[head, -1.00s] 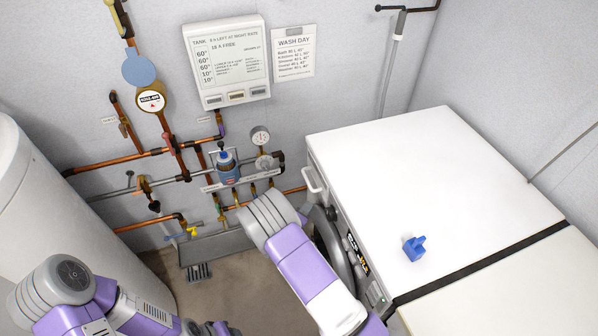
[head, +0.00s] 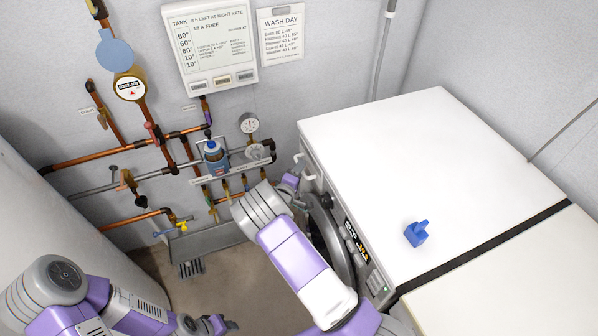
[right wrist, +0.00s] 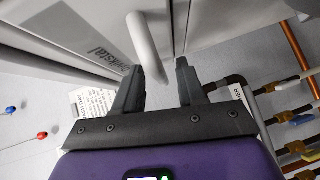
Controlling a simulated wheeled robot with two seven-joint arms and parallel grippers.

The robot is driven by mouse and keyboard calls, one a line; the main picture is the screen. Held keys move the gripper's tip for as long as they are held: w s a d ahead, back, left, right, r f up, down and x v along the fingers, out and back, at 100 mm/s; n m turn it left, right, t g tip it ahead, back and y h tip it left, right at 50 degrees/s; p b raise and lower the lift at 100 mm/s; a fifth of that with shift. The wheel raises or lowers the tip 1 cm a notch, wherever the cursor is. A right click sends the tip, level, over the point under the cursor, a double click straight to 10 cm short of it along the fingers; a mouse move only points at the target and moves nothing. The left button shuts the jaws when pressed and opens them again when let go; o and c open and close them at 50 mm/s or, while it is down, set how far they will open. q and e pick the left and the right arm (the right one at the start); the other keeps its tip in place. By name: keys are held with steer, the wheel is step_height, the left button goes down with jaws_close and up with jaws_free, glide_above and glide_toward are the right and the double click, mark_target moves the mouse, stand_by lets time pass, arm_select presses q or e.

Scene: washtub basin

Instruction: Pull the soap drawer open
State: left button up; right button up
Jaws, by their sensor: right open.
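The soap drawer's white handle (head: 310,177) is at the upper front corner of the white washing machine (head: 400,150). In the right wrist view the handle (right wrist: 146,45) is a pale bar whose end reaches between the fingertips of my right gripper (right wrist: 162,68). That gripper is open, with a dark finger on each side of the bar; I see no grip on it. The drawer looks flush with the machine front. In the head view my right arm hides part of the front, and the fingers are hard to make out. My left gripper (head: 218,325) is low at the bottom edge, its fingers small and unclear.
Copper pipes, valves and gauges (head: 248,123) cover the wall beside the machine. A grey trough (head: 205,243) stands below them. A blue object (head: 416,234) lies on the machine top. The round door (head: 332,245) is partly behind my right arm. A white tank (head: 50,220) stands at left.

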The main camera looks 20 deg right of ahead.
jaws_close()
steer(key=shift+a, duration=0.15)
